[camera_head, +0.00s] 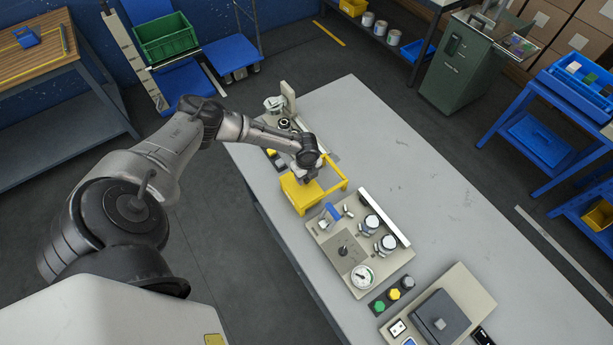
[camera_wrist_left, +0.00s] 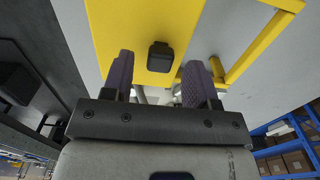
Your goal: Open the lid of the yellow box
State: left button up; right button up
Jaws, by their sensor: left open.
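The yellow box (camera_head: 299,197) sits on the grey table, near its left edge, partly hidden by my left arm. A yellow frame (camera_head: 336,186) stands out on its right side. My left gripper (camera_head: 304,180) is right over the box. In the left wrist view, the yellow panel of the box (camera_wrist_left: 118,35) fills the upper middle and carries a small black knob (camera_wrist_left: 160,57). The fingers of my left gripper (camera_wrist_left: 158,70) are open, one on each side of the knob. I cannot tell whether they touch it. My right gripper is out of view.
A beige control panel (camera_head: 349,278) with knobs and a gauge stands close to the box. Another device (camera_head: 285,125) stands at the table's far end. A grey block on a beige base (camera_head: 441,315) is nearer. The table's right part (camera_head: 420,190) is clear.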

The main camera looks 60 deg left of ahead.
pick_arm(q)
jog(key=shift+f, duration=0.6)
grip_shut()
